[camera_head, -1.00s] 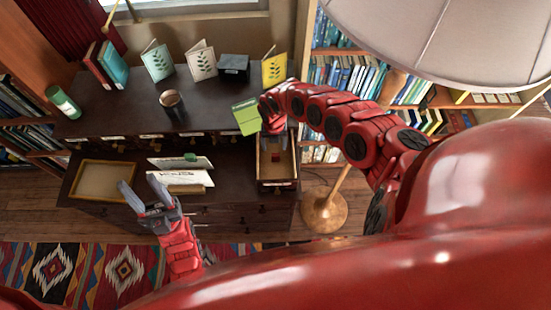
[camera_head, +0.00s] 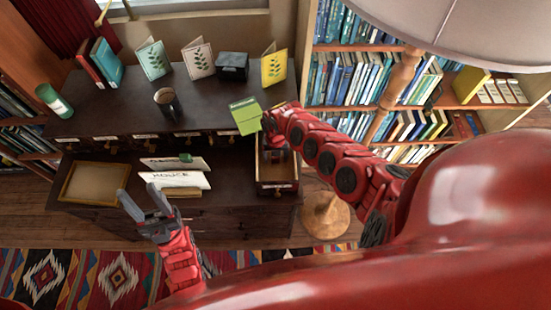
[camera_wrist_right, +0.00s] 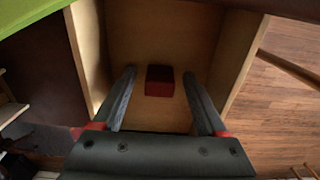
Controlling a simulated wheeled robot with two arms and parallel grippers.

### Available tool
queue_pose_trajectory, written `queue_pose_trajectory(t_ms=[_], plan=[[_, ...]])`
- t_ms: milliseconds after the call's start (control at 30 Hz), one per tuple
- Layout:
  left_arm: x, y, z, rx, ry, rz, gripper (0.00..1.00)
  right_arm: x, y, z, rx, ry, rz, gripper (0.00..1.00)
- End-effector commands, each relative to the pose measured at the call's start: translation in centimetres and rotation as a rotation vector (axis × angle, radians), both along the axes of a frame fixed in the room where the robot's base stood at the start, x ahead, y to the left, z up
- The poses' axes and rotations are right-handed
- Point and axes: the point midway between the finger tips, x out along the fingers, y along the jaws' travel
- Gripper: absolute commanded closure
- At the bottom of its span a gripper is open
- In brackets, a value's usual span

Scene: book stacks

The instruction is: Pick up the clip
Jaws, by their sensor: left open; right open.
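A small dark red block-like thing, perhaps the clip (camera_wrist_right: 160,80), lies on the floor of the open wooden drawer (camera_head: 277,186). In the right wrist view my right gripper (camera_wrist_right: 157,74) is open, with one finger on each side of the red thing and not closed on it. In the head view my right gripper (camera_head: 273,142) reaches down into the drawer and seems to hide the red thing. My left gripper (camera_head: 141,195) is open and empty, in front of the cabinet near the standing cards.
White cards (camera_head: 178,180) with a small green piece (camera_head: 186,158) stand left of the drawer, beside an empty wooden tray (camera_head: 92,204). A lamp base (camera_head: 325,214) stands right.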

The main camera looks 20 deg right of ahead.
Motion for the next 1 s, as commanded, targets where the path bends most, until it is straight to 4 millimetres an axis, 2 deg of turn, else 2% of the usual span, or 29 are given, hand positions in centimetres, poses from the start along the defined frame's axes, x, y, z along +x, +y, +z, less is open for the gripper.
queue_pose_trajectory(t_ms=[67, 400, 500, 833, 1000], plan=[[0.0, 0.0, 0.1, 0.0, 0.0, 0.0, 0.5, 0.0, 0.0, 0.1, 0.0, 0.0, 0.0, 0.25], [0.0, 0.0, 0.0, 0.0, 0.0, 0.0, 0.5, 0.1, 0.0, 0.1, 0.001, -0.001, 0.0, 0.86], [0.0, 0.0, 0.0, 0.0, 0.0, 0.0, 0.5, 0.1, 0.0, 0.1, 0.001, -0.001, 0.0, 1.0], [0.0, 0.0, 0.1, 0.0, 0.0, 0.0, 0.5, 0.1, 0.0, 0.2, 0.001, -0.002, -0.001, 1.0], [0.0, 0.0, 0.2, 0.0, 0.0, 0.0, 0.5, 0.3, 0.0, 1.3, 0.003, -0.005, -0.001, 1.0]])
